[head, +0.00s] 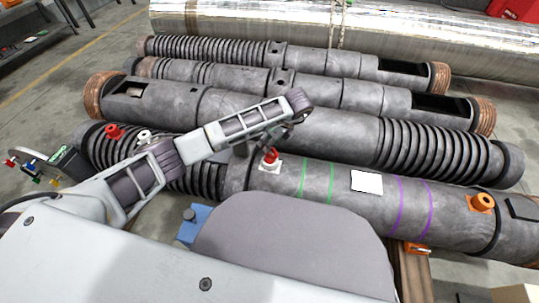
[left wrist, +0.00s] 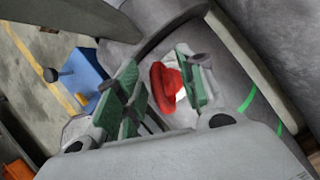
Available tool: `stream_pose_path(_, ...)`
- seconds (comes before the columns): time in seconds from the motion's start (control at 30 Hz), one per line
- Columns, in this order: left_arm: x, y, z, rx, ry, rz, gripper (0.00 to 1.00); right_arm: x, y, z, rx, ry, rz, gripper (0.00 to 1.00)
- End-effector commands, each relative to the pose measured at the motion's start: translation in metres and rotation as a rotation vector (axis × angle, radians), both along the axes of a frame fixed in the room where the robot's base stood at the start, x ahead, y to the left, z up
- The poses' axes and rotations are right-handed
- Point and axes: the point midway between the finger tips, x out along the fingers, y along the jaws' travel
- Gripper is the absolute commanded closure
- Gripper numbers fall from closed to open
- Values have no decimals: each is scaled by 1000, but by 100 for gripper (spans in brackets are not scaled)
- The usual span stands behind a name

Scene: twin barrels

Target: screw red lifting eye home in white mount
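The red lifting eye (head: 271,155) stands at the white mount (head: 268,167) on top of the nearest grey barrel (head: 335,180). My left gripper (head: 280,142) reaches down to it from above. In the left wrist view, the red eye (left wrist: 166,88) lies between the green-padded fingers of my left gripper (left wrist: 162,90), which are partly closed. A strip of the white mount (left wrist: 181,94) shows beside the eye. I cannot tell whether the pads touch the eye. The eye's lower end and thread are hidden. My right gripper is not in view.
Another red fitting (head: 113,132) and a white fitting (head: 144,136) sit at the left. An orange fitting (head: 482,203) and a white patch (head: 366,182) are farther right. More barrels (head: 250,110) lie behind. A blue block (head: 193,224) is at the near side.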

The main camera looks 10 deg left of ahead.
Motion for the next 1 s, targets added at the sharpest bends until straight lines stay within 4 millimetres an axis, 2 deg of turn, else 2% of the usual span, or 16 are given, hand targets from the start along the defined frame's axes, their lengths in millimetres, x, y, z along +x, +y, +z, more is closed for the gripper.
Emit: stream_pose_path(1.0, 0, 0, -37, 0, 0, 0, 61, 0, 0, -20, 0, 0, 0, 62)
